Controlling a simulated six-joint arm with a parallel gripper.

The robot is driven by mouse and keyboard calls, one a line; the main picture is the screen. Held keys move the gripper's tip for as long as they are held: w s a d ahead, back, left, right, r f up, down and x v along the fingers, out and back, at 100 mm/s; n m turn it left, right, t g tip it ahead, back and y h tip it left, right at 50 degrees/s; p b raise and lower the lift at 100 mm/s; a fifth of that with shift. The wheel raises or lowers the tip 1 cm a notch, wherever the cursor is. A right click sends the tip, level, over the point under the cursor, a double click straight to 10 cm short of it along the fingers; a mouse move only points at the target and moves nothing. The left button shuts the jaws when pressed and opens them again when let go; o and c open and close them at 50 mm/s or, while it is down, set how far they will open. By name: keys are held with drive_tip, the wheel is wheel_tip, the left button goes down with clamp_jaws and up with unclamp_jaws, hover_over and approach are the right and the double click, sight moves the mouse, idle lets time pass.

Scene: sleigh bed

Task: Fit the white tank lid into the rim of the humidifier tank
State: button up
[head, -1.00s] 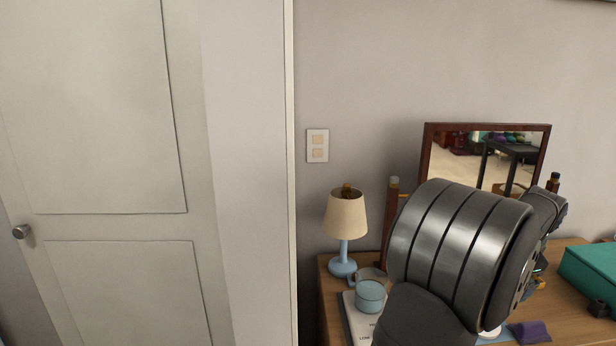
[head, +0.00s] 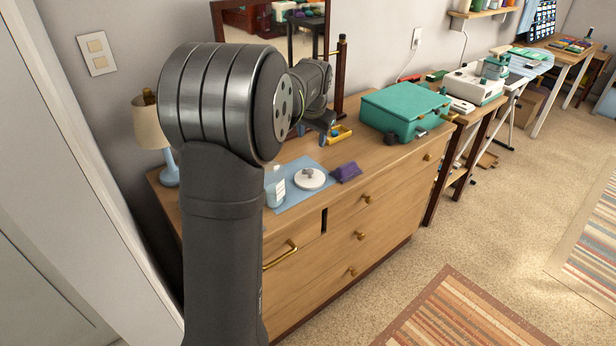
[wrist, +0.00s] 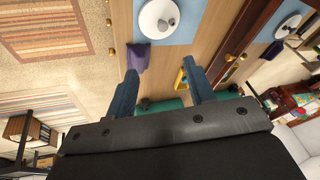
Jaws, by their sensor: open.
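The white tank lid (head: 309,179) is a round disc with a small grey knob. It lies flat on a blue mat (head: 291,204) on the wooden dresser, and it also shows at the top of the wrist view (wrist: 159,19). My gripper (head: 326,130) is above the dresser, behind the lid. Its two blue fingers (wrist: 160,68) are apart with nothing between them, and the lid lies beyond their tips in the wrist view.
A small pale bottle (head: 275,188) stands left of the lid and a purple cloth (head: 347,172) lies right of it. A yellow object (head: 339,134) and a teal case (head: 402,110) are farther back. A lamp (head: 152,128) and a mirror (head: 262,20) stand near my arm.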

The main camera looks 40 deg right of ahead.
wheel_tip(320, 180, down, 4)
drive_tip(key=w+n, duration=0.2)
drive_tip(key=n, duration=0.3)
hover_over(310, 171)
drive_tip(key=s+a, duration=0.2)
wheel_tip(310, 171, down, 10)
drive_tip(key=shift+a+f, duration=0.1)
drive_tip(key=shift+f, duration=0.1)
drive_tip(key=shift+d+x, duration=0.15)
drive_tip(key=shift+x, duration=1.25)
drive_tip(key=shift+d+x, duration=0.15)
drive_tip(key=shift+x, duration=1.25)
drive_tip(key=shift+w+r, duration=0.1)
drive_tip(key=shift+w, duration=0.05)
drive_tip(key=shift+c, duration=0.2)
drive_tip(key=c, duration=1)
